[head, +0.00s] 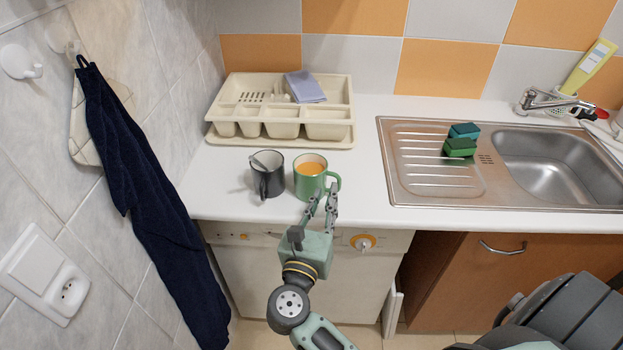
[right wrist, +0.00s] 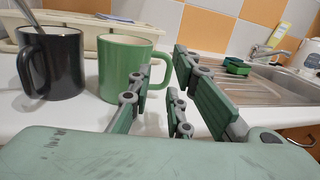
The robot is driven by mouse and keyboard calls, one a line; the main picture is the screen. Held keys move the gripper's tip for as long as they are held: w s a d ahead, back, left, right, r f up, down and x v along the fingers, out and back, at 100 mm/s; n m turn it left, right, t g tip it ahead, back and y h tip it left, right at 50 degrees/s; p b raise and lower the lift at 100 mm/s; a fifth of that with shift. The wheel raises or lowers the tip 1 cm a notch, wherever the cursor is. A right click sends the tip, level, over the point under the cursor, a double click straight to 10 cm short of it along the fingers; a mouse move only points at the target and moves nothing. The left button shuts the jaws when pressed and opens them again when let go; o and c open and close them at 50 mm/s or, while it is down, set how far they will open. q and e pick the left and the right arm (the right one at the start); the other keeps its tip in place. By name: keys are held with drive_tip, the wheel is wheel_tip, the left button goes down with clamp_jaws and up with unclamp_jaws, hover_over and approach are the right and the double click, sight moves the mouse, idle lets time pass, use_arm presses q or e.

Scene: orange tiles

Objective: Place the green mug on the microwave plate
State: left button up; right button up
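The green mug (head: 309,180) stands upright near the counter's front edge, its inside looking orange in the head view and its handle to the right. In the right wrist view the green mug (right wrist: 122,68) is just ahead, left of centre. My right gripper (head: 322,203) is open and empty in front of the mug's handle side; its fingers (right wrist: 170,88) are spread, with the handle showing beyond and between them. I cannot tell whether a fingertip touches the handle. My left gripper is not in view. I see no microwave or microwave plate.
A dark grey mug (head: 267,177) with a spoon stands close left of the green mug. A cream cutlery tray (head: 283,136) with a folded cloth is behind. The sink (head: 435,185) with sponges (head: 461,142) is right. A dark towel (head: 150,200) hangs on the left wall.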

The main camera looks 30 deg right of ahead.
sight(339, 183)
drive_tip(key=shift+m+g, duration=0.7)
drive_tip(key=p+x, duration=0.1)
drive_tip(key=x, duration=0.1)
drive_tip(key=p+x, duration=0.1)
drive_tip(key=x, duration=0.2)
drive_tip(key=s+d+p+x, duration=0.1)
drive_tip(key=x, duration=0.1)
drive_tip(key=shift+w+d+f+p, duration=0.15)
drive_tip(key=shift+f+p, duration=0.15)
drive_tip(key=shift+f, duration=0.1)
drive_tip(key=shift+w+d+f, duration=0.15)
drive_tip(key=shift+c, duration=0.6)
clamp_jaws()
